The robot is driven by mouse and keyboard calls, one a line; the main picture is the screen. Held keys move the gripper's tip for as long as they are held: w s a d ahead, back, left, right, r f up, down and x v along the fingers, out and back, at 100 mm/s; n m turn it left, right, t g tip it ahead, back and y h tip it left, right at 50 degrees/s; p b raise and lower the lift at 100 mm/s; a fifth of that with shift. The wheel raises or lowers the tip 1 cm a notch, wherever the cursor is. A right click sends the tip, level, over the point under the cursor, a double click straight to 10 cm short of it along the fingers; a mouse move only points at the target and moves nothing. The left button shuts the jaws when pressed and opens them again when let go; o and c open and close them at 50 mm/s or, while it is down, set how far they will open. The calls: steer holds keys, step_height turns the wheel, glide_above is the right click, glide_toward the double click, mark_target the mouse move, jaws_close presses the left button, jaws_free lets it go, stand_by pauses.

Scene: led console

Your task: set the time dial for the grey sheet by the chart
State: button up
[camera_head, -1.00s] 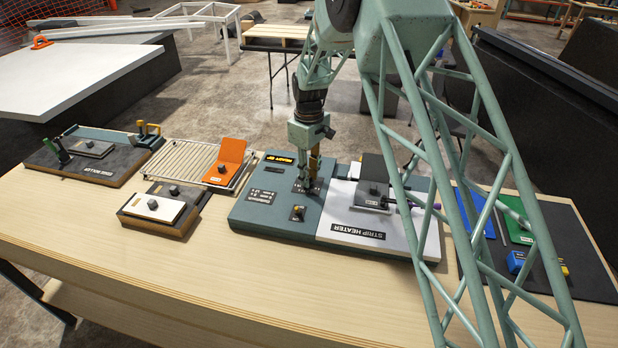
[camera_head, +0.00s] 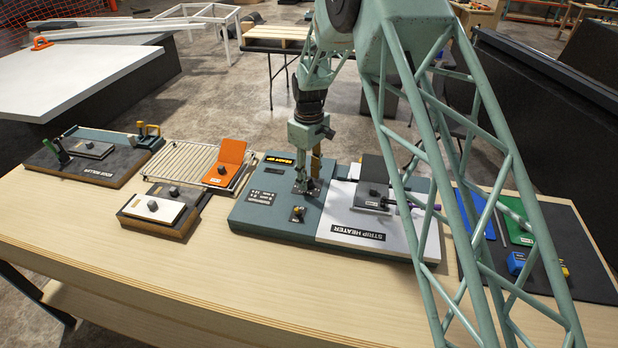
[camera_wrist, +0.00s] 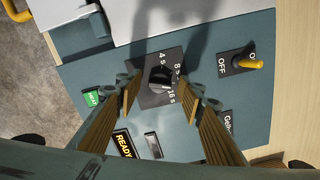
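The time dial (camera_wrist: 160,78) is a black knob on a dark plate marked 4 s, 8 s and 16 s. Its light mark seems to lie on the 16 s side. My gripper (camera_wrist: 160,92) is over the dial, with its fingers apart on either side of the knob; contact is not clear. In the head view my gripper (camera_head: 306,188) is low over the teal console (camera_head: 240,212) and hides the dial. The chart (camera_head: 262,197) is a small dark label, too small to read. A dark grey sheet (camera_head: 374,167) stands on the strip heater's white part (camera_head: 335,222).
A toggle switch (camera_wrist: 252,64) with a yellow lever sits near the dial, beside OFF lettering. A lit READY display (camera_wrist: 123,143) and a green button (camera_wrist: 91,98) are close by. An orange piece (camera_head: 228,160) on a rack (camera_head: 180,160) stands left. The table front is clear.

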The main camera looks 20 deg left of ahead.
mark_target(309, 180)
step_height(309, 180, up, 12)
stand_by(0.7)
stand_by(0.4)
steer(key=s+d+r+m+t+b, duration=0.1)
steer(key=s+d+r+m+b, duration=0.3)
steer(key=d+r, duration=1.1)
steer(key=s+d+r+m+t+b, duration=0.1)
steer(key=s+d+r+m, duration=0.1)
steer(key=s+d+r, duration=0.4)
steer(key=s+d+r+m, duration=0.1)
steer(key=s+d+r, duration=0.1)
steer(key=s+d, duration=0.65)
steer(key=s+d+r+m+t+b, duration=0.1)
steer(key=s+d+m+b, duration=0.25)
steer(key=s+d, duration=1.15)
steer(key=s+d+f+m+b, duration=0.1)
steer(key=s+d+f+m, duration=0.1)
steer(key=s, duration=0.7)
steer(key=s+d+f+m+t, duration=0.1)
steer(key=s+f, duration=0.3)
steer(key=s, duration=0.5)
steer(key=shift+s+d+m+b, duration=0.4)
steer(key=shift+m, duration=0.15)
